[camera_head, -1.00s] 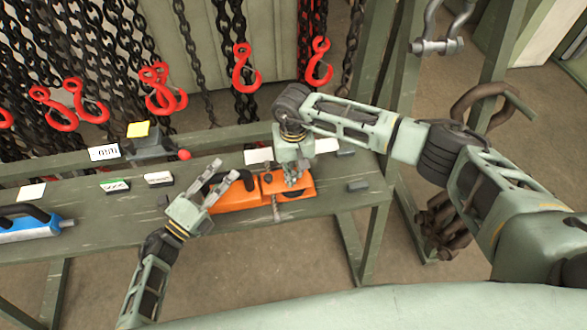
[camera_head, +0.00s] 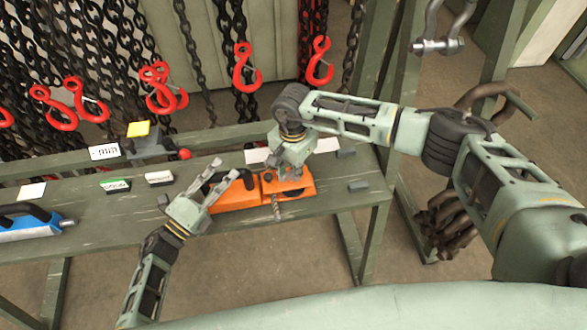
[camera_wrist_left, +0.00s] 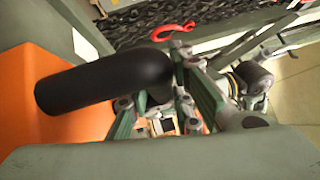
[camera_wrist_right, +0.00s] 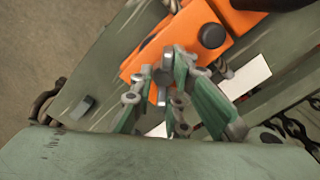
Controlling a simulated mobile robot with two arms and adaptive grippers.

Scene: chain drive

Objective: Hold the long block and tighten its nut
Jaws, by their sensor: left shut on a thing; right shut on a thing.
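The long orange block (camera_head: 237,201) with a black handle lies on the green bench. Its orange side and black handle (camera_wrist_left: 105,84) fill the left of the left wrist view. My left gripper (camera_head: 226,180) is shut on the block at its handle; its exact contact is partly hidden. My right gripper (camera_head: 281,174) is above the block's right part, pointing down. In the right wrist view its fingers are shut on a small grey metal piece, seemingly the nut (camera_wrist_right: 163,77), at the orange block (camera_wrist_right: 235,15). A black round knob (camera_wrist_right: 211,36) stands beside it.
A blue tool (camera_head: 32,228) lies at the bench's left. Small dark blocks (camera_head: 357,186) and white labels lie around on the bench (camera_head: 105,225). Chains with red hooks (camera_head: 246,68) hang behind. A metal rod (camera_head: 276,211) sticks out at the block's front.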

